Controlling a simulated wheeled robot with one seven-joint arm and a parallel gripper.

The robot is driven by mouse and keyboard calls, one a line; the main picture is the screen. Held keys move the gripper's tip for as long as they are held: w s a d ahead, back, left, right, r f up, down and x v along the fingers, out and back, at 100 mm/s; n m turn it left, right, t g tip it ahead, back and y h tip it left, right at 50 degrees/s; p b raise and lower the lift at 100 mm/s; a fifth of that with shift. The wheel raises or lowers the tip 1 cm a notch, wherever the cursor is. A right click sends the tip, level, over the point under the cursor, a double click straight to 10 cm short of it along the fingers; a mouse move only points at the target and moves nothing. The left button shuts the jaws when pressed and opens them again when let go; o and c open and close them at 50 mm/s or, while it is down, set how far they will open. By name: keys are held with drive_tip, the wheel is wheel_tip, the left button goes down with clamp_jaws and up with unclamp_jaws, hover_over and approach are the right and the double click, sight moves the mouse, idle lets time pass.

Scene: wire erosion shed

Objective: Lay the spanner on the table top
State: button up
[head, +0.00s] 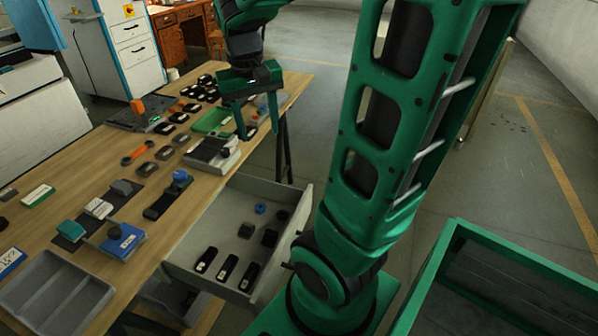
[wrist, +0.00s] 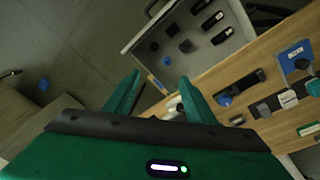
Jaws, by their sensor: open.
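An orange, elongated piece (head: 138,153) that looks like a spanner lies flat on the wooden table top (head: 205,185) in the head view, among dark rounded parts. I cannot make it out surely in the wrist view. My gripper (head: 259,133) is open, its two green fingers pointing down near the table's right edge, to the right of the orange piece and apart from it. In the wrist view my gripper (wrist: 160,98) shows spread fingers with nothing clearly held between them. The table top (wrist: 250,75) runs across the right there.
An open grey drawer (head: 212,215) with several dark parts juts out from the table's right side. A grey divided tray (head: 55,292) sits at the near left. A green-walled bin (head: 440,262) stands at lower right. Small parts crowd the table, with bare wood between.

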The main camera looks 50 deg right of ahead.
drive_tip(key=s+a+f+y, duration=0.1)
drive_tip(key=s+f, duration=0.1)
drive_tip(key=s, duration=0.6)
drive_tip(key=s+a+f, duration=0.2)
drive_tip(key=s, duration=0.5)
drive_tip(key=shift+s+y, duration=0.4)
drive_tip(key=shift+w+f+g, duration=0.3)
drive_tip(key=shift+w, duration=0.35)
